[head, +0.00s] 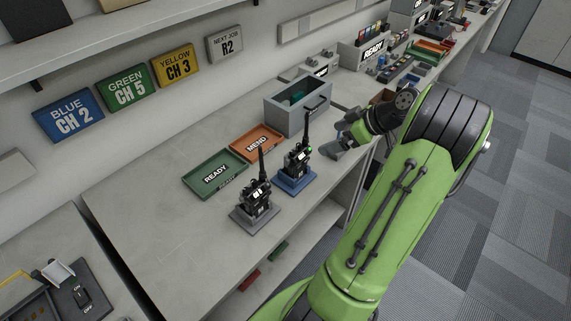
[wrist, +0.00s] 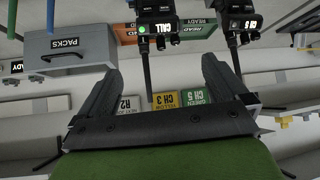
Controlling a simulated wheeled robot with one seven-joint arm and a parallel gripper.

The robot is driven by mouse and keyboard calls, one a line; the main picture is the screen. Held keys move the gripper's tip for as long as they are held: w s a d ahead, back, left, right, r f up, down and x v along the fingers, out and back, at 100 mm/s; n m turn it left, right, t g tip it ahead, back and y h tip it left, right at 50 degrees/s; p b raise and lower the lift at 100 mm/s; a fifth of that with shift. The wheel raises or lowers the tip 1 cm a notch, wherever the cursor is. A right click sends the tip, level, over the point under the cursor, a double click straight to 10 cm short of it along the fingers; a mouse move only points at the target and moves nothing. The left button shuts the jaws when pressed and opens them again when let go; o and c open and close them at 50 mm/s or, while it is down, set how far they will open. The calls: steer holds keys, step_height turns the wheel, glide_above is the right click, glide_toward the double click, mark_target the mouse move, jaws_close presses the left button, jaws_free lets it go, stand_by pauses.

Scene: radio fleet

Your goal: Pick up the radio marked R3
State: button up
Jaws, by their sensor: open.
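Two black handheld radios with upright antennas stand on the bench in the head view. One radio (head: 297,161) sits on a blue base and the other radio (head: 256,194) on a grey base. I cannot read an R3 mark on either. My gripper (head: 339,148) is open and empty, just right of the radio on the blue base. In the wrist view, a radio showing CALL (wrist: 158,16) hangs upside down at the top. Its antenna lies between the open fingers of my gripper (wrist: 160,68) in the picture; depth is unclear. A second radio (wrist: 238,16) is to its right.
A grey PACKS box (head: 297,108) stands behind the radios. An orange MEND tray (head: 257,142) and green READY tray (head: 214,175) lie near the wall. A wall sign (head: 225,44) reads NEXT JOB R2. The front left of the bench (head: 165,235) is clear.

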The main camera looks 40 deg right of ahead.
mark_target(301, 148)
steer(key=b+x, duration=0.1)
steer(key=x, duration=1.2)
steer(key=shift+w+r+b, duration=0.2)
steer(key=shift+w+b, duration=0.05)
steer(key=shift+b, duration=0.15)
steer(key=shift+s, duration=0.1)
steer(key=shift+r, duration=0.1)
steer(key=shift+c, duration=0.3)
